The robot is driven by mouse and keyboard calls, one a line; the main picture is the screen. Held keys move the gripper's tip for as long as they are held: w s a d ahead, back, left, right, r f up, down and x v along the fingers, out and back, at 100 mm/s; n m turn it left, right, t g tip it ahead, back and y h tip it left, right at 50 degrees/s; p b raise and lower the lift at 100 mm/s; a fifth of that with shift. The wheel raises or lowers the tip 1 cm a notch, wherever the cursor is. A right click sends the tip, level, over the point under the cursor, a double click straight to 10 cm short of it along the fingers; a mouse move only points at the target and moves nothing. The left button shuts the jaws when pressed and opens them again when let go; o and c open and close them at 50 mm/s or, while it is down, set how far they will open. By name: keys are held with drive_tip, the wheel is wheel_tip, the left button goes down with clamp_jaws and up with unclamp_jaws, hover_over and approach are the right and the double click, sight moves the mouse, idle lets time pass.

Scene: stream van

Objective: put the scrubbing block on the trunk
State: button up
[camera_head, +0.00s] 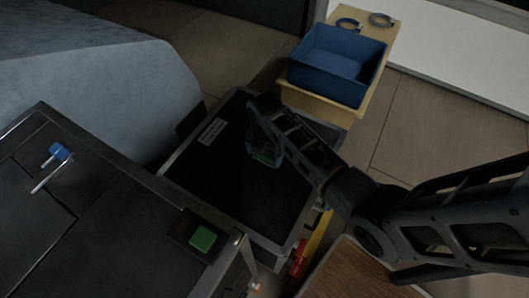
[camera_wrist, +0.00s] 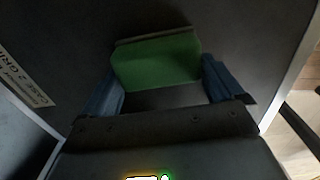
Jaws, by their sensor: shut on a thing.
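The scrubbing block (camera_wrist: 157,61), a green slab with a thin darker edge, is between the two blue fingers of my gripper (camera_wrist: 162,80) in the wrist view. My gripper is shut on it. In the head view my gripper (camera_head: 264,150) is over the trunk (camera_head: 215,185), a black box with pale metal edges and a white label. I cannot tell whether the block touches the lid. The trunk's dark lid (camera_wrist: 220,30) fills most of the wrist view.
A dark cabinet top (camera_head: 90,235) at left holds a blue-ended item (camera_head: 58,152) and a green square (camera_head: 203,238). A blue bin (camera_head: 335,65) and two rings stand on a wooden table (camera_head: 378,55) behind. The lid around my gripper looks clear.

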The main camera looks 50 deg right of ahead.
drive_tip(key=o, duration=0.6)
drive_tip(key=shift+c, duration=0.2)
wheel_tip(320, 180, up, 12)
drive_tip(key=p, duration=0.1)
drive_tip(key=s+a+f+m+t, duration=0.2)
drive_tip(key=a, duration=0.4)
drive_tip(key=s+a+f+m+t, duration=0.2)
drive_tip(key=a+f+m, duration=0.1)
drive_tip(key=a, duration=0.2)
drive_tip(key=s+a+r+m+t, duration=0.25)
drive_tip(key=s+a+m, duration=0.35)
drive_tip(key=s, duration=0.3)
drive_tip(key=s+d+r+m+t, duration=0.1)
drive_tip(key=s+r+m+t, duration=0.3)
drive_tip(key=s+r, duration=0.4)
drive_tip(key=s+d+r+m+t, duration=0.2)
drive_tip(key=s+r+m+t, duration=0.2)
drive_tip(key=s+r, duration=0.5)
wheel_tip(320, 180, up, 6)
drive_tip(key=shift+s+d+f+m, duration=0.15)
drive_tip(key=shift+s+m, duration=0.15)
drive_tip(key=shift+m, duration=0.3)
